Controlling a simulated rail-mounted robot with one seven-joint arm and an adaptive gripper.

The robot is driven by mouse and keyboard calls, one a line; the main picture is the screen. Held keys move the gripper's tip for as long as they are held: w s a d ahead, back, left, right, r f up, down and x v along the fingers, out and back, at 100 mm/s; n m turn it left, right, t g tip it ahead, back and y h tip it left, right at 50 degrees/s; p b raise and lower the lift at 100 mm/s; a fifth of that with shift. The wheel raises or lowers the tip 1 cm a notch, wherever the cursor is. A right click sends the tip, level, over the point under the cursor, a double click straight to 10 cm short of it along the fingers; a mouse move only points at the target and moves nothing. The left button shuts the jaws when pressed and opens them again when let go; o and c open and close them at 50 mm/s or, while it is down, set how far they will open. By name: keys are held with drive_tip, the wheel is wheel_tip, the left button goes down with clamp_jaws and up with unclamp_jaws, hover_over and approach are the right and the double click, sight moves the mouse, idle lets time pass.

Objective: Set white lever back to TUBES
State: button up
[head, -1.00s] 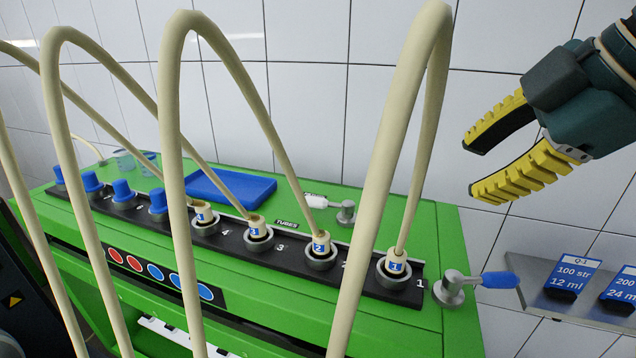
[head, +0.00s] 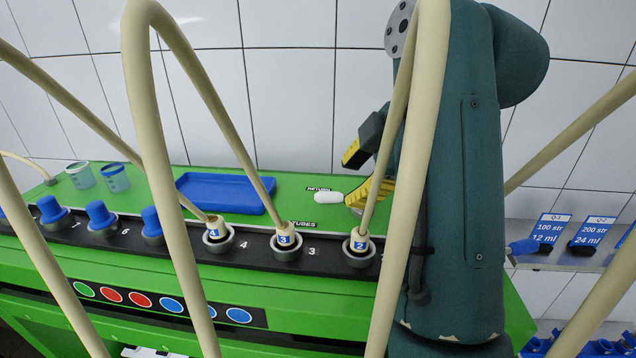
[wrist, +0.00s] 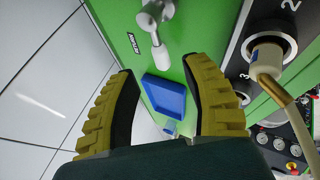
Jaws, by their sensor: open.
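The white lever (head: 328,197) is on the green bench top, its handle pointing left from its metal pivot. It lies close to the RETURN label (head: 319,188); the TUBES label (head: 302,224) is nearer the front. My gripper (head: 358,170) is open and empty above the pivot, partly hidden by a hose. One finger covers most of the pivot in the head view. In the wrist view, the white lever (wrist: 160,56) shows between and ahead of the open fingertips of my gripper (wrist: 163,70). I cannot tell whether a finger touches it.
Beige hoses (head: 150,120) arch up in front of the bench and my arm. A blue tray (head: 228,193) lies left of the lever, with two cups (head: 115,178) further left. Numbered ports run along the black strip (head: 262,245). A shelf with labelled blue items (head: 550,258) is at right.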

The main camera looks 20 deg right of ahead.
sight(337, 195)
drive_tip(key=p+x, duration=0.1)
drive_tip(key=x, duration=0.5)
drive_tip(key=shift+c, duration=0.4)
clamp_jaws()
